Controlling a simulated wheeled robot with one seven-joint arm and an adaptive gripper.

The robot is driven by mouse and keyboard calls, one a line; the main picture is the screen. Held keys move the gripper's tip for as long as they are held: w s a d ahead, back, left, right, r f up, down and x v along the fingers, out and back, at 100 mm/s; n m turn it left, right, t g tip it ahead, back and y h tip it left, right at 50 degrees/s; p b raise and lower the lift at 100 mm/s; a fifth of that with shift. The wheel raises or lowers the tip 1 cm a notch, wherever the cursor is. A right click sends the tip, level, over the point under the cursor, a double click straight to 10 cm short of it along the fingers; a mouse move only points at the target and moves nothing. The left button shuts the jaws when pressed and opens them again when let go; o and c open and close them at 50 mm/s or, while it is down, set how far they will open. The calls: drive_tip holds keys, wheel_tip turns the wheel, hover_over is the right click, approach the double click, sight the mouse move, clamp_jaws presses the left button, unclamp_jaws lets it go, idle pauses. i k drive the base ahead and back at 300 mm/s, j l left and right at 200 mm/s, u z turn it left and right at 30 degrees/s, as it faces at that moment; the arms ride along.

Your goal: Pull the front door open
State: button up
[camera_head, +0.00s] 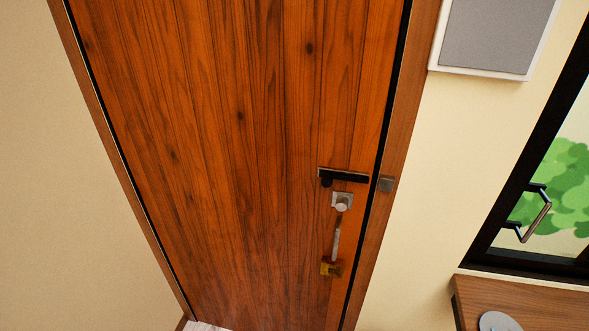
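The front door (230,130) is a tall orange-brown wooden door with vertical planks, and it appears shut in its frame. Near its right edge is a dark horizontal lever (343,176). Below the lever is a square metal plate with a round pale knob (341,203). Under that, a slim vertical metal pull handle (335,243) runs down to a brass-coloured mount (331,269). My gripper is not in view, so its state and its distance from the handle do not show.
The wooden door frame (397,150) carries a small metal block (386,184) beside the lever. To the right are a grey wall panel (493,35), a dark-framed window (505,195) and a wooden tabletop (545,305) with a grey disc (497,321). A bare wall (50,200) stands left.

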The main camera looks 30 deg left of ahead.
sight(226, 116)
drive_tip(key=u, duration=1.8)
drive_tip(key=z, duration=0.2)
